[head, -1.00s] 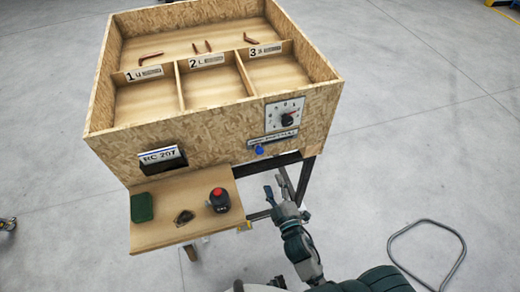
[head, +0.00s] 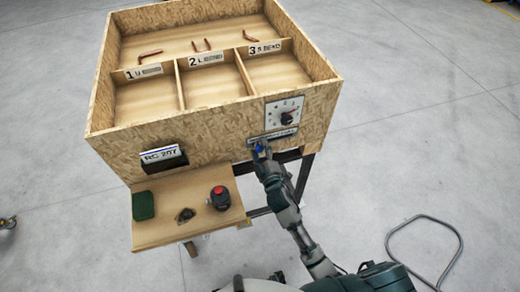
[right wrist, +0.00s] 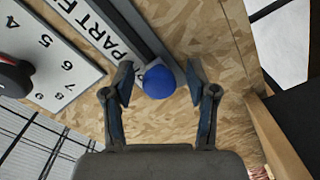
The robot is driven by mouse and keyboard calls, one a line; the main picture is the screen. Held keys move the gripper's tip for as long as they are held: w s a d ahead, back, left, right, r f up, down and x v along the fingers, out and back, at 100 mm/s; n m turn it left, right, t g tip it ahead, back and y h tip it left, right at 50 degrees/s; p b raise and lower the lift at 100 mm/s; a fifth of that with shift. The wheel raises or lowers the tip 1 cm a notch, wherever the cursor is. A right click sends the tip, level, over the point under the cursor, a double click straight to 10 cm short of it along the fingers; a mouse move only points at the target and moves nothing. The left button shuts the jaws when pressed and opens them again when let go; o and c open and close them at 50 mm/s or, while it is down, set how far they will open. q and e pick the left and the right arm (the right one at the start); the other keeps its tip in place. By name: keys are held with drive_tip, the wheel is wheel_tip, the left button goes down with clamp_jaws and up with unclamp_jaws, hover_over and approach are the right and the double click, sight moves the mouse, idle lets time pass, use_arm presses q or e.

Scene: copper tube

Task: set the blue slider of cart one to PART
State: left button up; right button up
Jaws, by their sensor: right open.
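Cart one is a wooden box cart (head: 215,150) with a labelled slider strip (head: 272,135) on its front, below the dial. The blue slider knob (right wrist: 159,82) sits on a dark rail beside a label reading "PART" and the start of another word, which runs out of view. My right gripper (right wrist: 158,85) is open, with one finger on each side of the blue knob; I cannot tell whether either finger touches it. In the head view my right gripper (head: 262,150) is at the strip and partly hides the knob. My left gripper is not in view.
A numbered dial (head: 285,114) with a dark and red pointer is just above the strip. A shelf (head: 160,232) at the front holds a green box (head: 144,205), a small dark item (head: 186,215) and a red-topped device (head: 219,197). A bent metal tube (head: 440,225) lies on the floor.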

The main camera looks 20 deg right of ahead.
sight(272, 139)
drive_tip(key=shift+a, duration=0.15)
clamp_jaws()
drive_tip(key=d+p, duration=0.2)
drive_tip(key=d, duration=0.3)
drive_tip(key=shift+d, duration=0.25)
drive_tip(key=shift+d+f, duration=0.1)
drive_tip(key=shift+d, duration=0.3)
drive_tip(key=shift+c, duration=0.9)
unclamp_jaws()
drive_tip(key=shift+o, duration=0.9)
drive_tip(key=shift+w+a, duration=0.1)
drive_tip(key=s, duration=1.2)
drive_tip(key=shift+d, duration=0.2)
